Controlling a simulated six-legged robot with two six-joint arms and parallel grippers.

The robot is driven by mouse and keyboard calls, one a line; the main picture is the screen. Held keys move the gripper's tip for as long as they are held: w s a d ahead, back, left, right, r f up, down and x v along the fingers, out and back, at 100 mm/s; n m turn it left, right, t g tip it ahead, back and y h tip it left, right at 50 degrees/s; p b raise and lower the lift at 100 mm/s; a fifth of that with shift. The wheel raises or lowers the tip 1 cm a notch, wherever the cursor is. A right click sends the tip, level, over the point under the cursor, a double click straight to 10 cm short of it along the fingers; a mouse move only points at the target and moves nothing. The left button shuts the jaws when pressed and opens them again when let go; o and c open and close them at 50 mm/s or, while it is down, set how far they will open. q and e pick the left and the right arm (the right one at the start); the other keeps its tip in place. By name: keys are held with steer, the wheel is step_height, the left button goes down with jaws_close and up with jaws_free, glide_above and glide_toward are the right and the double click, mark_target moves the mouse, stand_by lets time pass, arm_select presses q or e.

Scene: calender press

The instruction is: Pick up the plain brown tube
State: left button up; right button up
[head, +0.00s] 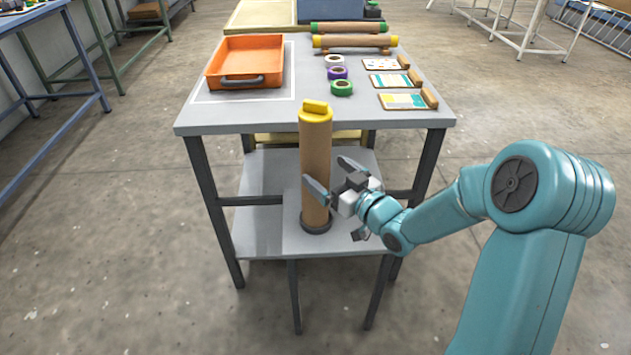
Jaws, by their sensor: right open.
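A brown tube (316,160) with a yellow cap stands upright on the lower shelf of the grey table, its foot in a dark round base (316,224). Its top rises above the front edge of the tabletop. My right gripper (333,176) is open beside the tube's middle, coming from the right. One finger overlaps the tube in the picture; the other is to its right. I cannot tell whether either touches it. Two brown rolls lie at the back of the tabletop, one with green ends (348,28) and one with yellow ends (354,41). My left gripper is not in view.
The lower shelf (260,236) is otherwise largely bare. Floor in front is clear.

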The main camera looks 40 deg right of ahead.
mark_target(312, 162)
steer(key=w, duration=0.3)
steer(key=w+a, duration=0.1)
steer(key=w, duration=0.1)
steer(key=shift+w+a+r, duration=0.1)
steer(key=shift+r, duration=0.15)
steer(key=shift+w, duration=0.45)
steer(key=shift+c, duration=0.4)
steer(key=c, duration=1.4)
steer(key=shift+r, duration=0.2)
